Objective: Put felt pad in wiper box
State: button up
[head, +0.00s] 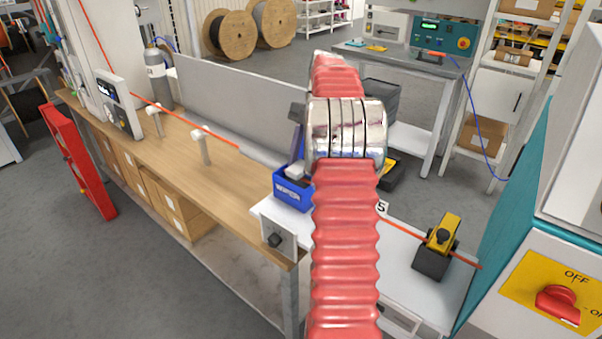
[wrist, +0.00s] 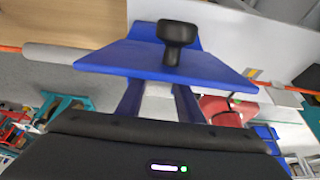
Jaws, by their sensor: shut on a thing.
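The wiper box (head: 290,192) is a small open blue box with white lettering on the white worktop in the head view, left of my arm. A blue panel (wrist: 118,58) with a black knob (wrist: 178,34) fills the upper wrist view; it seems to be part of the box. My gripper (wrist: 157,92) has its two dark blue fingers shut on the pale grey felt pad (wrist: 158,104). In the head view the pad (head: 295,171) shows at the box's opening; whether it touches the box is unclear. My arm hides most of the gripper there.
An orange cable (head: 215,137) runs along the bench past the box. A yellow and black clamp-like device (head: 438,246) stands at the right. A teal cabinet with a red switch (head: 560,304) is close at the right. A grey panel (head: 240,100) rises behind the wooden bench (head: 180,165).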

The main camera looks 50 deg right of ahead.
aim_at(302, 171)
jog(key=shift+f, duration=0.2)
jog(key=shift+f, duration=1.85)
jog(key=shift+f, duration=0.1)
jog(key=o, duration=0.8)
jog(key=shift+v, duration=6)
